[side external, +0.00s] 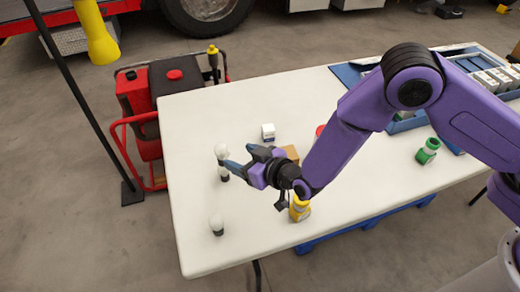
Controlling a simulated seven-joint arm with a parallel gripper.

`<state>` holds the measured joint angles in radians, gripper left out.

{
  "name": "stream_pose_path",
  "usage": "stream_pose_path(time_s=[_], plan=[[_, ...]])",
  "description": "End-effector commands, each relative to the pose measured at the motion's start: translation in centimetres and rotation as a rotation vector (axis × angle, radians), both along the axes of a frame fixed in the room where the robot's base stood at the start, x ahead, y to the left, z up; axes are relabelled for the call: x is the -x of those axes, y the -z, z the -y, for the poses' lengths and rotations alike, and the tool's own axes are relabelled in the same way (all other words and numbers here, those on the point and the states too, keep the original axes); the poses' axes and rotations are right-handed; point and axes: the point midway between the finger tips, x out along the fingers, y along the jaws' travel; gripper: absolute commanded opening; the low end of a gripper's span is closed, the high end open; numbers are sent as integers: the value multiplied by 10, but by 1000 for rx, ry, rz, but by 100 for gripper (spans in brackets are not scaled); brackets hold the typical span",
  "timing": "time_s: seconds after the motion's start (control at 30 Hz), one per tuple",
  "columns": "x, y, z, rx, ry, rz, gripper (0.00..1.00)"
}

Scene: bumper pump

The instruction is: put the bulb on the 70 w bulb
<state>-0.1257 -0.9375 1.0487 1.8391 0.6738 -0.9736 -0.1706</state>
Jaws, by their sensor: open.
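Three small white bulbs with dark bases stand near the left end of the white table. One bulb (221,151) is at the back, a second bulb (223,173) is just in front of it, and a third bulb (216,224) stands apart near the front left. I cannot read any wattage, so I cannot tell which item is the 70 w one. My gripper (238,156) is open, its blue fingers pointing left at the two rear bulbs. Contact with them cannot be told.
The white table (190,120) has free room at its back left. A brown box (290,153), a yellow item (299,208) and a partly hidden red item (319,130) are near my arm. A green item (427,151) and blue trays (350,74) are to the right.

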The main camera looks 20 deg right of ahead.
Motion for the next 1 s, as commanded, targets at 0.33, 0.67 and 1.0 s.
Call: stream_pose_path(time_s=[0.33,0.67,1.0], plan=[[3,-4,0,0,-13,-18,66],[65,-62,25,70,-241,-305,66],[180,-120,136,326,-483,-593,66]])
